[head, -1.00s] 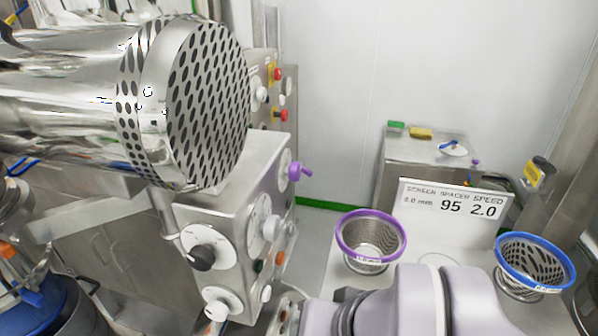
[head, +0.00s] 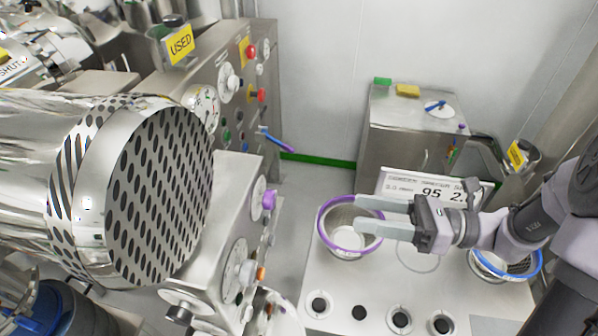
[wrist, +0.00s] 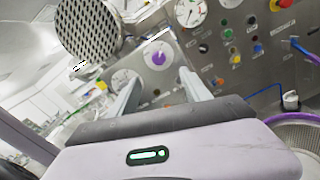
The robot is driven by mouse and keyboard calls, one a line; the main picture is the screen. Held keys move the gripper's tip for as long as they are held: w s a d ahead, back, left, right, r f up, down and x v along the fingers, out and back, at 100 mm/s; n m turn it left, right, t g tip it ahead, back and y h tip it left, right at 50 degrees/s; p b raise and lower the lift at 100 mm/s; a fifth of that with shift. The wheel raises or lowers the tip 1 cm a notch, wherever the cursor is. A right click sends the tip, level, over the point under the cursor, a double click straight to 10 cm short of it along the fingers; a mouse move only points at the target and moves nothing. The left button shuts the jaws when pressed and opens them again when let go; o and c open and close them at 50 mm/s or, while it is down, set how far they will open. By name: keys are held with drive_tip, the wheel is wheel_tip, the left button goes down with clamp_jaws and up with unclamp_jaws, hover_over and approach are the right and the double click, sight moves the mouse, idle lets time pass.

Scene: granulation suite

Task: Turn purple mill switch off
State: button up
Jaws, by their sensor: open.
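The purple mill switch (head: 269,199) is a knob on a round white dial, on the side of the grey steel mill housing (head: 240,172). In the wrist view the purple switch (wrist: 158,58) faces me beyond the fingers, roughly between them. My gripper (head: 357,214) is open and empty, with its two pale fingers apart and pointing left. It is to the right of the switch and clear of it, in front of the purple-rimmed sieve basket (head: 337,243) in the head view. The fingers also show in the wrist view (wrist: 159,80).
A large perforated steel drum (head: 160,190) sits left of the switch. A control panel (head: 235,110) with gauges and coloured buttons stands behind. A blue-rimmed basket (head: 535,268) is partly behind my arm. A sign (head: 400,186) stands on the steel table (head: 330,280). Open space lies between gripper and housing.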

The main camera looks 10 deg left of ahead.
sight(274, 200)
drive_tip(key=a, duration=1.1)
drive_tip(key=a+b, duration=0.1)
drive_tip(key=a, duration=0.4)
drive_tip(key=shift+w+a, duration=0.25)
drive_tip(key=shift+w, duration=0.15)
drive_tip(key=shift+c, duration=0.5)
clamp_jaws()
